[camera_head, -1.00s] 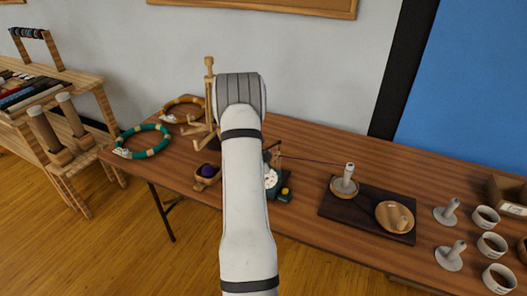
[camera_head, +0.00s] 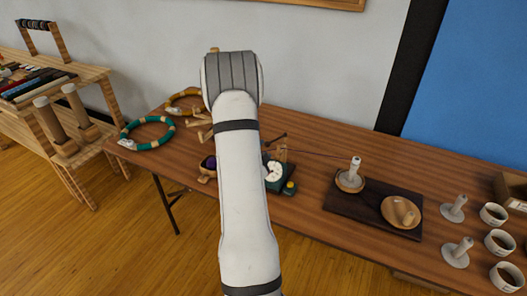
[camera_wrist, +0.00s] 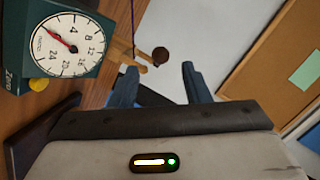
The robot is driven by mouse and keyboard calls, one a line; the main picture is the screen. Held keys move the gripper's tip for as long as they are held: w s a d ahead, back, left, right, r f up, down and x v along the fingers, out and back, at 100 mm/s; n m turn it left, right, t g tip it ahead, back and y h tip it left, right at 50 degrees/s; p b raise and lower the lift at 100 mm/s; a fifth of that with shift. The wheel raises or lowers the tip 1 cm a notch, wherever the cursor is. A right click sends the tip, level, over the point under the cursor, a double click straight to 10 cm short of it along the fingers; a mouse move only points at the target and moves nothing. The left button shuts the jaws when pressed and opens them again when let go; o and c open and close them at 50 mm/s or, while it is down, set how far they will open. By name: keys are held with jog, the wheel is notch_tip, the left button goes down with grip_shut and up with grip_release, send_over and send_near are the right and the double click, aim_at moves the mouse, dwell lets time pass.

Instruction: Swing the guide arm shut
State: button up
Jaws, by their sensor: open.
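The teal dial device (camera_head: 275,175) stands on the table just right of my arm in the head view, partly hidden by it. In the wrist view its white dial (camera_wrist: 62,46) fills the upper left. A small wooden piece with a dark round end (camera_wrist: 160,56), probably the guide arm, shows beyond my fingertips. In the head view a wooden part (camera_head: 281,148) rises behind the dial; whether the guide arm is open or shut there is unclear. My gripper (camera_wrist: 160,84) is open, with nothing visible between its blue-grey fingers. It is hidden in the head view.
A thread runs right to a white spindle (camera_head: 354,168) in a bowl on a dark board (camera_head: 372,212). Teal hoop (camera_head: 147,133) lies further left. White cups (camera_head: 498,242) stand at right.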

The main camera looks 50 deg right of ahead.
aim_at(270, 143)
jog(key=d+m+g+h+b, duration=0.1)
jog(key=d+m+g, duration=0.1)
jog(key=m, duration=0.4)
jog(key=w+d+f+m+g+h+b, duration=0.1)
jog(key=d+m+g, duration=0.1)
jog(key=m, duration=0.4)
jog(key=w+d+m+g+h+b, duration=0.1)
jog(key=d+m+g, duration=0.2)
jog(key=m, duration=0.4)
jog(key=shift+f+g, duration=0.25)
jog(key=shift+g, duration=0.55)
jog(key=shift+c, duration=0.5)
jog(key=shift+a, duration=0.1)
grip_shut()
